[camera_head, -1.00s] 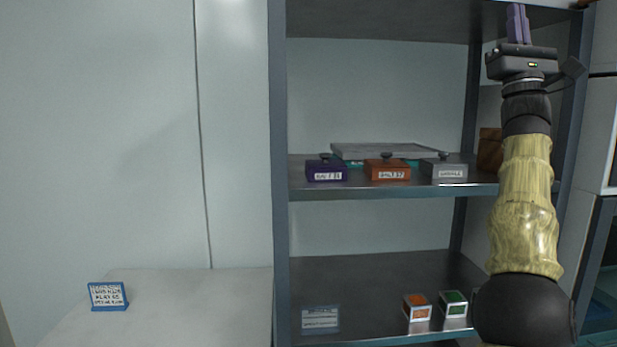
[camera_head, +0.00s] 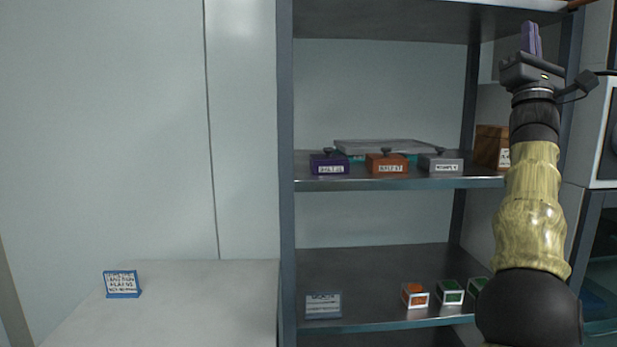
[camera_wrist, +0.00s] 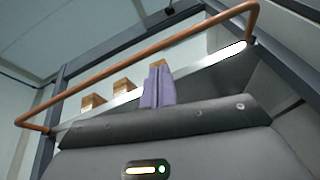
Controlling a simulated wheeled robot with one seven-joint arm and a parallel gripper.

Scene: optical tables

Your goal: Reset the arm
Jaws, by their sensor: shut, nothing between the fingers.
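My arm stands upright at the right of the head view, in front of the shelf unit. My gripper (camera_head: 530,38) points up at its top end, near the upper shelf's right side. Its purple fingers are together with nothing between them. In the wrist view the gripper (camera_wrist: 157,84) also shows shut, pointing toward a copper-coloured rail (camera_wrist: 150,52) and brown blocks (camera_wrist: 124,85) behind it. The gripper looks apart from the shelf and the rail, though the exact gap cannot be told.
The metal shelf (camera_head: 330,185) holds a purple box (camera_head: 329,163), an orange box (camera_head: 387,164), a grey box (camera_head: 440,163) and a brown box (camera_head: 491,146). Small orange (camera_head: 415,295) and green (camera_head: 450,292) boxes sit below. A white table (camera_head: 200,300) with a sign (camera_head: 122,284) is at left.

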